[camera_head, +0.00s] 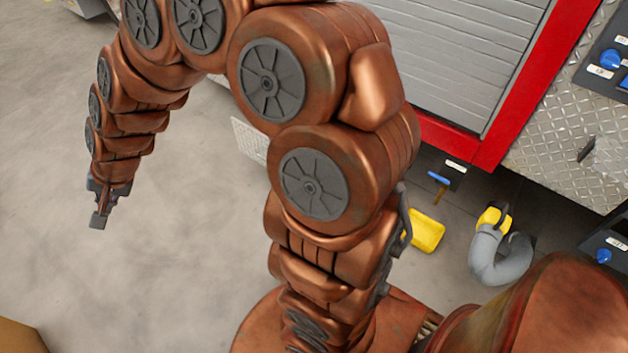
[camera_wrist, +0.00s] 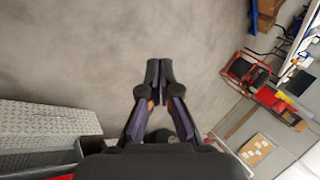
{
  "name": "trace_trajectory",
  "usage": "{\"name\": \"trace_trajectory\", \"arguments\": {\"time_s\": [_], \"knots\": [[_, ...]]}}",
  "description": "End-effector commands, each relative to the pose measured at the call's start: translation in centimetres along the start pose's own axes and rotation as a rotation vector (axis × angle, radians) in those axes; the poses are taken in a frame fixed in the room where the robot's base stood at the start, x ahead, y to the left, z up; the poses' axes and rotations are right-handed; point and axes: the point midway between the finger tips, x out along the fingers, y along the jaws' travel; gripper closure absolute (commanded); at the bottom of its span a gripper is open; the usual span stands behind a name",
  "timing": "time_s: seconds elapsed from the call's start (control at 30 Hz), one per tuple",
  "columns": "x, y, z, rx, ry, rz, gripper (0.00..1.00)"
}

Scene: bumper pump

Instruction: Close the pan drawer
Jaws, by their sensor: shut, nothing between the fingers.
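My gripper (camera_head: 101,213) hangs at the left of the head view, pointing down over bare concrete floor. In the wrist view its fingers (camera_wrist: 159,80) are together with nothing between them. It is well apart from the red-framed truck (camera_head: 495,140). I cannot make out a pan drawer for certain in either view. A pale, patterned flat piece (camera_head: 248,138) shows beside the truck, partly hidden behind my arm; I cannot tell what it is. In the wrist view, grey tread-plate surfaces (camera_wrist: 40,122) of a red-edged body lie at the lower left.
A grey curved hose (camera_head: 500,262) with a yellow end and a yellow block (camera_head: 427,232) are low by the truck. A tread-plate panel (camera_head: 565,125) has blue knobs beside it. The floor (camera_head: 160,270) around my gripper is clear.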

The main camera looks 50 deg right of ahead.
Motion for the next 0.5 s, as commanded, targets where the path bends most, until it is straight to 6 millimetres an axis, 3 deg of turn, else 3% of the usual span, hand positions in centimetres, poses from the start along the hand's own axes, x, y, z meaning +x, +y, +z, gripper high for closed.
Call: {"name": "trace_trajectory", "arguments": {"time_s": [0.03, 0.27, 0.37, 0.5], "knots": [[2.9, 0.4, -1.3, 0.071, 0.025, -0.022, 1.00], [11.3, 1.6, -9.1, 0.425, 0.206, -0.132, 1.00], [14.7, 3.6, -12.8, 0.579, 0.302, -0.169, 1.00], [19.1, 8.0, -17.7, 0.787, 0.452, -0.203, 1.00]]}}
